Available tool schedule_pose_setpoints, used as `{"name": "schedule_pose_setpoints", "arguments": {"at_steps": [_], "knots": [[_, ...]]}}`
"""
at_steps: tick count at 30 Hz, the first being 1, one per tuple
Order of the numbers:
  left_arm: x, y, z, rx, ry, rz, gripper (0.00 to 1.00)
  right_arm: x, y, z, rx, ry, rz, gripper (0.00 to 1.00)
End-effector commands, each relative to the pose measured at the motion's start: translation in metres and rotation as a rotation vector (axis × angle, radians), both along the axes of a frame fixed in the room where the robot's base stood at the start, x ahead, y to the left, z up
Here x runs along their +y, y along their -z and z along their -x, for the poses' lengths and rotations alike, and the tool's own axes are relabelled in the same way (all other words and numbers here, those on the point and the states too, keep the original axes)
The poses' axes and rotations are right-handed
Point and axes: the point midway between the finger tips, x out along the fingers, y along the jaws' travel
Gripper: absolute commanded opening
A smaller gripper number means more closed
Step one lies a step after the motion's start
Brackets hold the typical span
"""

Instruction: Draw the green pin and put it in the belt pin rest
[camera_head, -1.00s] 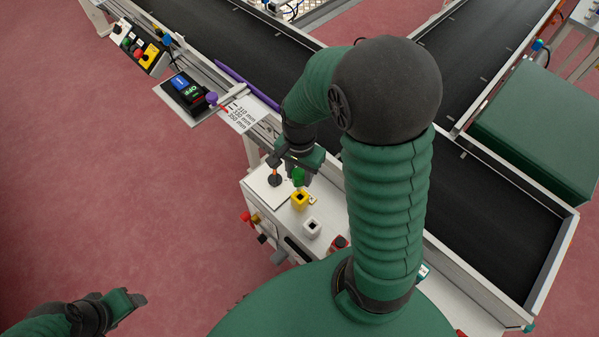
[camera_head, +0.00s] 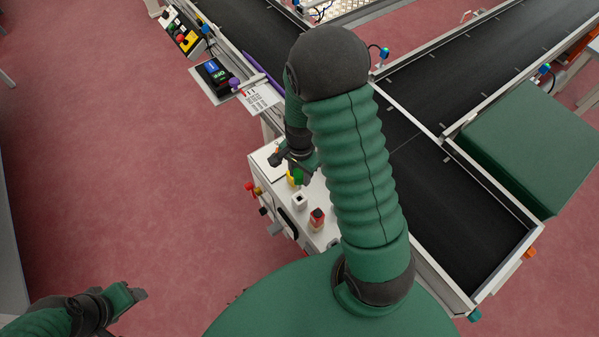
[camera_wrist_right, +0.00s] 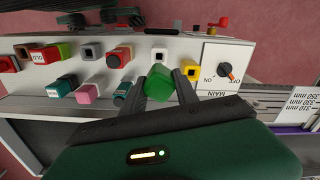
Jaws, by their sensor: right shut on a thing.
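My right gripper (camera_wrist_right: 160,90) is shut on the green pin (camera_wrist_right: 159,83), which sits between its fingertips over the white panel. The pin also shows as a small green spot under the gripper in the head view (camera_head: 298,176). In the wrist view a yellow square socket (camera_wrist_right: 190,69) is just right of the pin, and a white square socket (camera_wrist_right: 159,56) is just beyond it. I cannot tell which holder is the belt pin rest, nor the pin's exact height. My left gripper (camera_head: 136,294) is low at the left, away from the panel; its jaw opening is unclear.
The panel carries a black rotary switch (camera_wrist_right: 226,70) and several coloured blocks, including red (camera_wrist_right: 118,58), pink (camera_wrist_right: 87,93) and teal (camera_wrist_right: 66,85) ones. A dark conveyor belt (camera_head: 450,205) and a green box (camera_head: 530,145) lie to the right. Open red floor (camera_head: 130,180) is left.

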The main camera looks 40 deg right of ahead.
Motion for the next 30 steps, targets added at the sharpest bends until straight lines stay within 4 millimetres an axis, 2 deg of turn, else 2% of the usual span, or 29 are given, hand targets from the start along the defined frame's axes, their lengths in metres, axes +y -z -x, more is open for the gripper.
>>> {"name": "schedule_pose_setpoints", "arguments": {"at_steps": [15, 30], "knots": [[0.0, 0.038, 0.0, 0.0, 0.0, 0.0, 0.58, 0.0, 0.054, -0.001, 0.0, 0.001, 0.0, 0.0], [0.0, 0.04, 0.0, 0.0, 0.0, 0.0, 0.58, 0.0, 0.058, -0.001, 0.0, 0.0, 0.0, 0.0]]}}
